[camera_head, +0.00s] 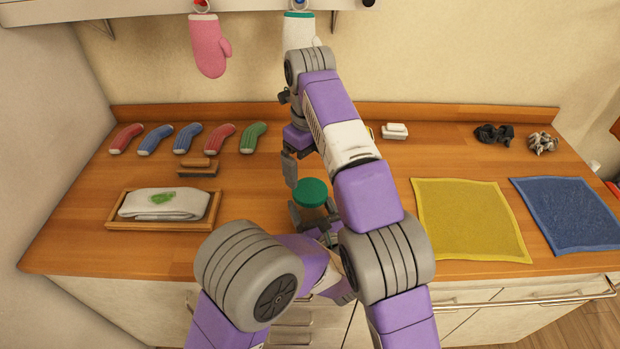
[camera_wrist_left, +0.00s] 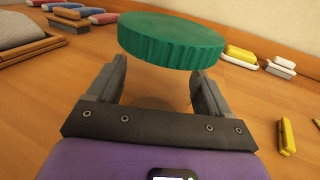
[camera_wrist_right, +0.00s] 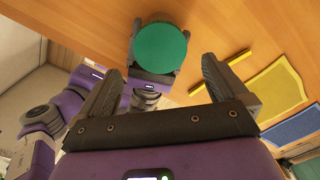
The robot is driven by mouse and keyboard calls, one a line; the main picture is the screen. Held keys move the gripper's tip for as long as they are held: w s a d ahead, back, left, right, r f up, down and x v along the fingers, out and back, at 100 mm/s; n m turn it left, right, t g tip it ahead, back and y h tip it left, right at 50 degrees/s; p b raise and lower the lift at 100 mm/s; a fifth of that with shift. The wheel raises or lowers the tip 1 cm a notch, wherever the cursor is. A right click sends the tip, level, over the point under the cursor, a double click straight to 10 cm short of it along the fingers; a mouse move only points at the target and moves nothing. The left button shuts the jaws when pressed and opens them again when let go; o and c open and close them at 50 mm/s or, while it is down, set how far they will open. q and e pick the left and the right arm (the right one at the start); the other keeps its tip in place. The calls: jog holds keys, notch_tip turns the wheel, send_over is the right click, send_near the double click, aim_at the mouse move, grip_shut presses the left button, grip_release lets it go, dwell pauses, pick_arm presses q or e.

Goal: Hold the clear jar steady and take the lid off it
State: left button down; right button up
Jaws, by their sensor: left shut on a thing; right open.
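The green ribbed lid (camera_head: 311,192) sits level at the top of the clear jar, near the counter's middle. It also shows in the left wrist view (camera_wrist_left: 172,40) and in the right wrist view (camera_wrist_right: 161,50). The jar's transparent body is hard to make out below the lid. My left gripper (camera_head: 313,215) is shut on the jar, one finger on each side under the lid. My right gripper (camera_head: 291,168) is open and empty, pointing down behind and slightly left of the lid, apart from it. Its other finger is mostly hidden in the head view.
A wooden tray (camera_head: 113,223) with a folded white cloth and a brown brush (camera_head: 197,170) lie at left. Several coloured socks (camera_head: 187,138) line the back. A yellow cloth (camera_head: 468,218) and a blue cloth (camera_head: 570,212) lie at right. A white soap bar (camera_head: 395,130) lies behind.

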aim_at(310, 190)
jog(key=shift+f, duration=3.3)
